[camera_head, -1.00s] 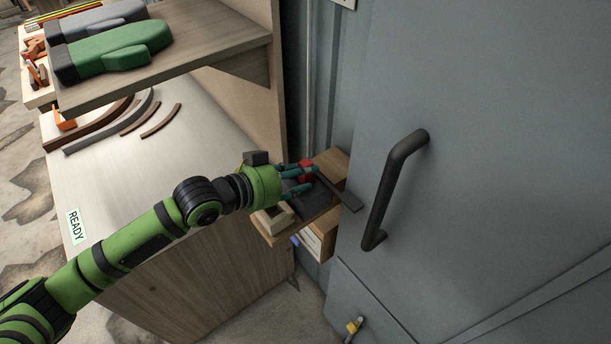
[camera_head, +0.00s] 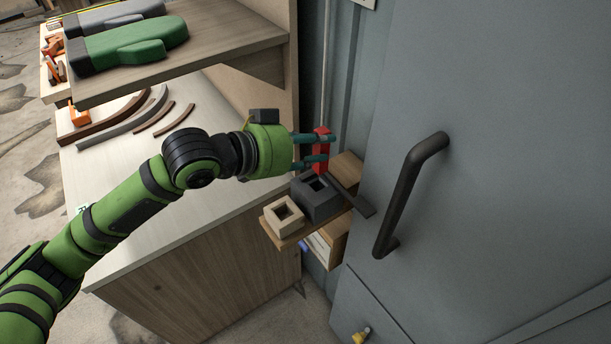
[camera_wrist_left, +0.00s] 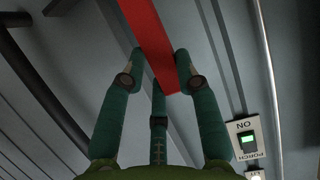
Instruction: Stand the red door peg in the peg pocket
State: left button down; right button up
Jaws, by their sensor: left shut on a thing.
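My left gripper (camera_head: 316,151) is shut on the red door peg (camera_head: 322,135), which it holds roughly upright above the small wall shelf. In the left wrist view the peg (camera_wrist_left: 156,45) runs between the teal fingers (camera_wrist_left: 160,68). A dark grey block with a square hole (camera_head: 310,204) sits on the shelf below the peg, its hole empty. A smaller pale wooden block with a square hole (camera_head: 283,226) stands to its left, also empty. I cannot tell for certain which is the peg pocket. The peg is apart from both. My right gripper is not in view.
The small wooden shelf (camera_head: 268,231) adjoins the workbench (camera_head: 130,180). A dark flat bar (camera_head: 352,192) lies at the shelf's right. A grey door with a black handle (camera_head: 400,195) stands close on the right.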

pick_arm(q)
jog(key=s+d+b, duration=0.1)
jog(key=s+d, duration=0.2)
jog(key=s, duration=0.6)
jog(key=w+a+f, duration=0.1)
jog(key=a+f, duration=0.1)
jog(key=a, duration=0.1)
jog(key=w+a+f, duration=0.2)
jog(key=a, duration=0.1)
jog(key=w+a+f, duration=0.1)
jog(key=a+f, duration=0.1)
jog(key=a, duration=0.2)
jog(key=shift+w+a+f, duration=0.1)
jog(key=shift+w+f, duration=0.1)
jog(key=shift+f, duration=0.05)
notch_tip(320, 180, down, 3)
jog(key=shift+f+p, duration=0.1)
jog(key=shift+p, duration=0.55)
jog(key=shift+f, duration=0.4)
jog(key=shift+f, duration=0.15)
jog(key=c, duration=0.9)
grip_release()
